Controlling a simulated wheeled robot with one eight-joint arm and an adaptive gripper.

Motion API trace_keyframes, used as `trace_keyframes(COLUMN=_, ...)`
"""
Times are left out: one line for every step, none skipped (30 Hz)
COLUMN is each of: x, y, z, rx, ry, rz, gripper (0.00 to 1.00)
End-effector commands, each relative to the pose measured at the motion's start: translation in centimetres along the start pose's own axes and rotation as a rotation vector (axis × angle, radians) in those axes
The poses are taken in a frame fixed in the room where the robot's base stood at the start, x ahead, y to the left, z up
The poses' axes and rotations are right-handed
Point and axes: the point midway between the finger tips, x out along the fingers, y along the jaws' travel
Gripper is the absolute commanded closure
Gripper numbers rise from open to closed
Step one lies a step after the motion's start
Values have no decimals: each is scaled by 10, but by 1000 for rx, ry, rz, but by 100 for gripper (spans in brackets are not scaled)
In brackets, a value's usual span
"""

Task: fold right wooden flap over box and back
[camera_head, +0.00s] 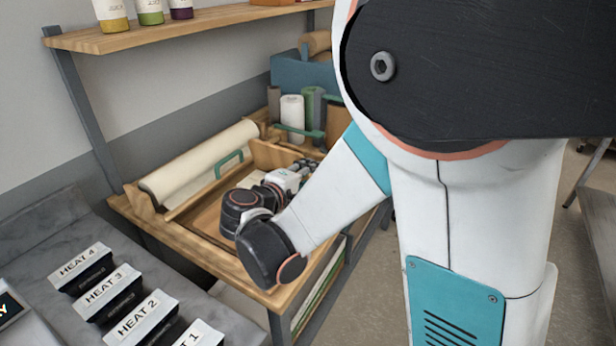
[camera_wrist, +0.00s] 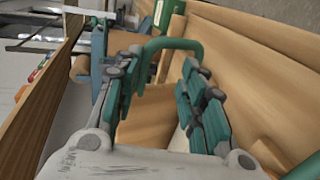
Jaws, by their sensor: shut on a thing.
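The wooden box (camera_head: 208,219) is a tray-like frame on the bench in the head view. A wooden flap (camera_head: 272,153) stands raised at its far right end, partly hidden by my arm. A teal handle (camera_head: 297,130) sits along that end. In the wrist view the teal handle (camera_wrist: 174,44) arches between my fingertips. My gripper (camera_wrist: 163,68) is shut on this handle, its fingers on either side. In the head view my gripper (camera_head: 306,166) is small and partly hidden by my wrist. Exactly how the handle joins the flap is hard to see.
Another teal handle (camera_head: 228,164) is on the box's left side, beside a cream paper roll (camera_head: 199,161). Several upright rolls (camera_head: 292,116) and a blue bin (camera_head: 300,73) stand behind. A wooden shelf (camera_head: 200,26) hangs above. Labelled black blocks (camera_head: 109,290) are at the lower left.

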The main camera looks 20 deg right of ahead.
Motion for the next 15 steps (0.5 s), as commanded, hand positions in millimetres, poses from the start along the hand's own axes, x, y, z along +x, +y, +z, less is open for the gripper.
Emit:
trace_keyframes(x=2, y=-8, z=5, rx=10, ry=-11, rz=-22, gripper=100)
trace_keyframes(x=3, y=-8, z=5, rx=10, ry=-11, rz=-22, gripper=100)
trace_keyframes(x=3, y=-8, z=5, rx=10, ry=-11, rz=-22, gripper=100)
trace_keyframes(x=3, y=-8, z=5, rx=10, ry=-11, rz=-22, gripper=100)
trace_keyframes(x=3, y=-8, z=5, rx=10, ry=-11, rz=-22, gripper=100)
trace_keyframes(x=3, y=-8, z=5, rx=10, ry=-11, rz=-22, gripper=100)
trace_keyframes(x=3, y=-8, z=5, rx=10, ry=-11, rz=-22, gripper=100)
trace_keyframes(x=3, y=-8, z=5, rx=10, ry=-12, rz=-22, gripper=100)
trace_keyframes(x=3, y=-8, z=5, rx=10, ry=-12, rz=-22, gripper=65)
trace_keyframes(x=3, y=-8, z=5, rx=10, ry=-12, rz=-21, gripper=69)
trace_keyframes(x=3, y=-8, z=5, rx=10, ry=-12, rz=-21, gripper=69)
trace_keyframes(x=3, y=-8, z=5, rx=10, ry=-11, rz=-21, gripper=67)
trace_keyframes(x=3, y=-8, z=5, rx=9, ry=-11, rz=-21, gripper=66)
trace_keyframes(x=3, y=-8, z=5, rx=9, ry=-11, rz=-21, gripper=65)
trace_keyframes(x=2, y=-8, z=5, rx=9, ry=-11, rz=-21, gripper=66)
